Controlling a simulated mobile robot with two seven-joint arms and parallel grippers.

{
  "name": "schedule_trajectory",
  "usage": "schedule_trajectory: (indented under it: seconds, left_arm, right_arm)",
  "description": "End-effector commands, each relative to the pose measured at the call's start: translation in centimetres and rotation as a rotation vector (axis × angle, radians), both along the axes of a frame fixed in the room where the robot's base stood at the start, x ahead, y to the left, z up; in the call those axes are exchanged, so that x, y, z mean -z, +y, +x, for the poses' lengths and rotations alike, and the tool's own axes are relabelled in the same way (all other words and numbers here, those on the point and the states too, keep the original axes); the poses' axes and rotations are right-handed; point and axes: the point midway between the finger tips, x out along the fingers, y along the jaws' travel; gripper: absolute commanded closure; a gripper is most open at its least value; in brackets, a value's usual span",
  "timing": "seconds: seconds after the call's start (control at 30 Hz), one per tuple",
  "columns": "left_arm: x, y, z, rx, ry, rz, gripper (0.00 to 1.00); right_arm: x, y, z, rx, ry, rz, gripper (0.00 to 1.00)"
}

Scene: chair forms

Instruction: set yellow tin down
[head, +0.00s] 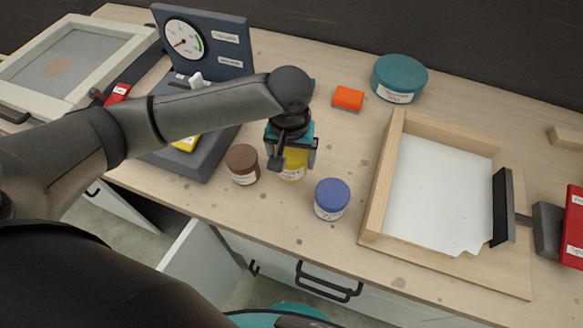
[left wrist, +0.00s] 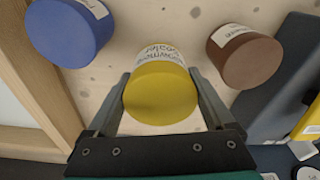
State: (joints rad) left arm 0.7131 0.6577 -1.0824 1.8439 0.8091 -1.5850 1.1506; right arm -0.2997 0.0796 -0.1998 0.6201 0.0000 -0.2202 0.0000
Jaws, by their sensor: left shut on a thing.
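The yellow tin (head: 292,172) is upright between the brown tin and the blue tin, mostly hidden under my left gripper (head: 292,160) in the head view. In the left wrist view the yellow tin (left wrist: 160,92) has a white label and sits between the two fingers of my left gripper (left wrist: 160,105), which is shut on it. The tin is at or just above the wooden worktop (head: 290,225); I cannot tell if it touches. My right gripper is not in view.
A brown tin (head: 242,162) stands just left and a blue tin (head: 331,197) just right. A wooden frame with a white sheet (head: 435,190) lies to the right. An orange block (head: 347,98) and a teal round tin (head: 399,80) are behind. A dark gauge stand (head: 225,50) is back left.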

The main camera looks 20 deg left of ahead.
Motion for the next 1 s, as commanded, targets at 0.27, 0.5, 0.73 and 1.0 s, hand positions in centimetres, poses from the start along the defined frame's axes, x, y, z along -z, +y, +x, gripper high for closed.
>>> schedule_trajectory:
  seconds: [0.27, 0.5, 0.73, 1.0]
  left_arm:
    - [3.9, 0.0, 0.0, 0.000, 0.001, 0.001, 0.81]
    - [3.9, 0.0, 0.0, 0.000, -0.001, 0.000, 0.81]
    - [4.3, 0.0, 0.0, 0.000, 0.001, 0.001, 0.05]
    - [4.2, 0.0, 0.0, 0.000, 0.000, 0.001, 0.00]
  right_arm:
    - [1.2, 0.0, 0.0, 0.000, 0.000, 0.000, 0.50]
    - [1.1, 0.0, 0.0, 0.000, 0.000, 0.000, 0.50]
    - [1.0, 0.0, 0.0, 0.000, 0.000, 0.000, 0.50]
    - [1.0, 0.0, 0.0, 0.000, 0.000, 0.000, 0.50]
